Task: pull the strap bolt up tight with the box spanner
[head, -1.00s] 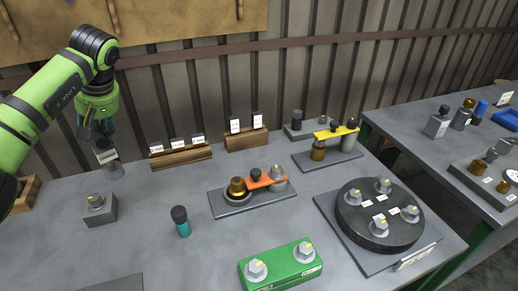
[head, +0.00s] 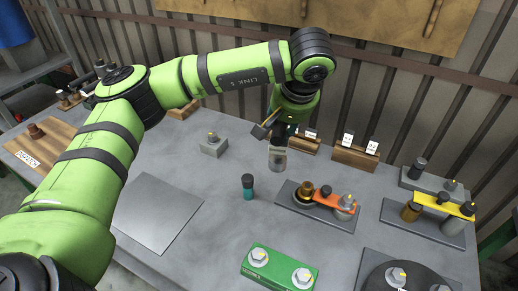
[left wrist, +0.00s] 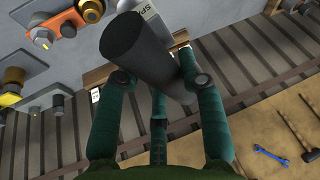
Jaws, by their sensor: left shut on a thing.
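The box spanner (head: 278,158) hangs below my left gripper (head: 280,130), which is shut on it. In the left wrist view the spanner (left wrist: 138,50) is a dark grey cylinder between the teal fingers (left wrist: 155,85). Its lower end is apart from the bolts, above the table behind and left of the orange strap (head: 326,199). The strap (left wrist: 66,22) spans a brass round part (head: 304,190) and a bolt (head: 346,201) on a grey base plate. A second, yellow strap (head: 444,203) stands further right. My right gripper is not in view.
A small bolt block (head: 214,147) and a teal dark-capped bottle (head: 248,188) stand left of the orange strap. A green block with two bolts (head: 280,267) is in front. Labelled wooden racks (head: 350,158) stand behind. A bare metal sheet (head: 160,213) lies at left.

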